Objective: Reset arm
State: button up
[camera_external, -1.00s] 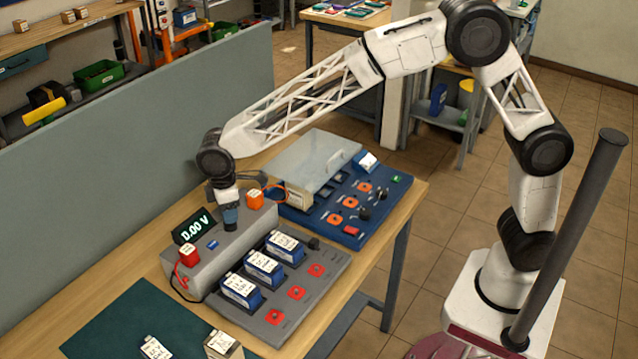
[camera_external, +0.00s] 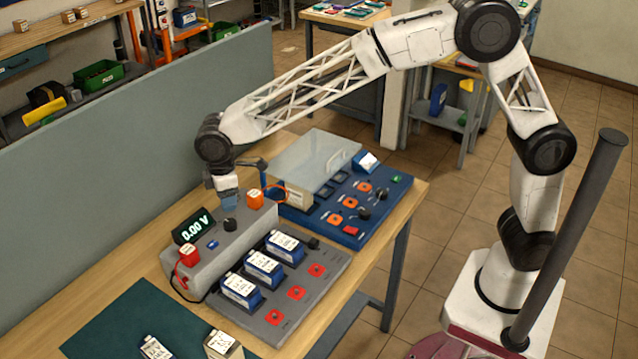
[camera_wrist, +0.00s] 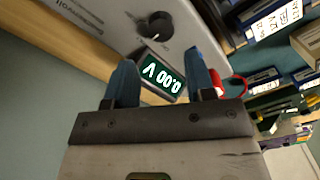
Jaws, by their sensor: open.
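My gripper (camera_wrist: 162,80) is open, with two blue fingers and nothing between them in the wrist view. In the external view my gripper (camera_external: 227,199) hangs above the back of the grey tester box (camera_external: 245,240), near its black knob (camera_external: 230,225). The knob also shows in the wrist view (camera_wrist: 156,25), beyond the fingers and apart from them. The tester's display (camera_external: 193,226) reads 0.00 V. My arm reaches across from its base on the right.
Several blue batteries (camera_external: 262,268) sit in the grey panel beside red buttons (camera_external: 297,293). A blue control box (camera_external: 345,210) with a clear lid stands behind. A grey-green partition (camera_external: 130,140) runs along the left. A green mat (camera_external: 110,325) lies in front.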

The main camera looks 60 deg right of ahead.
jog(key=s+d+r+m, duration=0.2)
jog(key=s+d+r, duration=0.25)
jog(key=d, duration=0.45)
jog(key=s+d+r+m+t, duration=0.1)
jog(key=s+d+r+m, duration=0.3)
jog(key=d, duration=0.6)
jog(key=s+d+r+n, duration=0.1)
jog(key=s+d+r, duration=0.1)
jog(key=s+d, duration=0.55)
jog(key=s+d+f+m, duration=0.1)
jog(key=s+d+m, duration=0.2)
jog(key=s+d, duration=0.6)
jog(key=s+d+f+m+t, duration=0.1)
jog(key=s+d+f+m, duration=0.1)
jog(key=s+d, duration=0.8)
jog(key=s+m, duration=0.1)
jog(key=s, duration=0.4)
jog(key=shift+s+f+m+t, duration=0.25)
jog(key=shift+s+m+t, duration=0.05)
jog(key=shift+d, duration=0.1)
dwell(0.4)
